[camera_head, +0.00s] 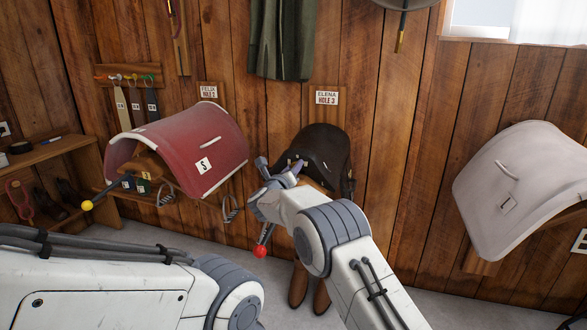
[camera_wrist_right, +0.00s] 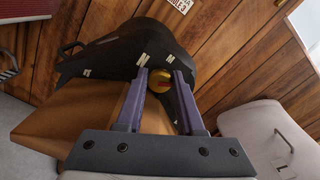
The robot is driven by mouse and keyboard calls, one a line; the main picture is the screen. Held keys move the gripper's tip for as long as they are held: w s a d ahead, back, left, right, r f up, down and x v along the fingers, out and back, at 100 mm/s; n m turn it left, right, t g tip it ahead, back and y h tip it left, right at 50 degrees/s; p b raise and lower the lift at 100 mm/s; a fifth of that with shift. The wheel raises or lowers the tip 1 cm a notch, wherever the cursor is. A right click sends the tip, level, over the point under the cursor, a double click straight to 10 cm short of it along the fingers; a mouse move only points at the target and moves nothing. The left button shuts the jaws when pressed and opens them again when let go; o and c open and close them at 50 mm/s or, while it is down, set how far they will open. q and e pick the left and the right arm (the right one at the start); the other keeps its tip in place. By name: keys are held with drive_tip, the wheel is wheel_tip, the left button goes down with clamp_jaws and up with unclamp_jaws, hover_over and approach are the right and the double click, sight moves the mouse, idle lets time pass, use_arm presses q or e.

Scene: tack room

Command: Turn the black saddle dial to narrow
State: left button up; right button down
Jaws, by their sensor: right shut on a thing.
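The black saddle (camera_head: 330,150) hangs on the wood wall under the sign "ELENA HOLE 3" in the head view. It also fills the upper middle of the right wrist view (camera_wrist_right: 190,52). Its round dial (camera_wrist_right: 160,80) is brass-yellow with a reddish mark and sits between the purple fingers. My right gripper (camera_wrist_right: 161,82) is shut on the dial. In the head view my right wrist and arm hide the dial and the saddle's lower left. My left gripper is out of view; only its arm shows at lower left.
A pale saddle (camera_head: 525,185) hangs at right. A red ball (camera_head: 260,252) is below my right wrist. Brown boots (camera_head: 322,290) stand on the floor below.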

drive_tip(key=n+p, duration=0.2)
drive_tip(key=n, duration=0.4)
drive_tip(key=n+p, duration=0.2)
drive_tip(key=n, duration=0.3)
drive_tip(key=shift+n, duration=0.3)
drive_tip(key=n+p, duration=0.3)
drive_tip(key=n, duration=0.3)
drive_tip(key=shift+f, duration=0.1)
drive_tip(key=n+p, duration=0.1)
drive_tip(key=n, duration=0.3)
drive_tip(key=shift+f+p, duration=0.1)
drive_tip(key=shift+p, duration=0.2)
drive_tip(key=shift+f+n+p, duration=0.1)
drive_tip(key=shift+n+p, duration=0.2)
drive_tip(key=shift+n, duration=0.7)
drive_tip(key=c, duration=0.6)
unclamp_jaws()
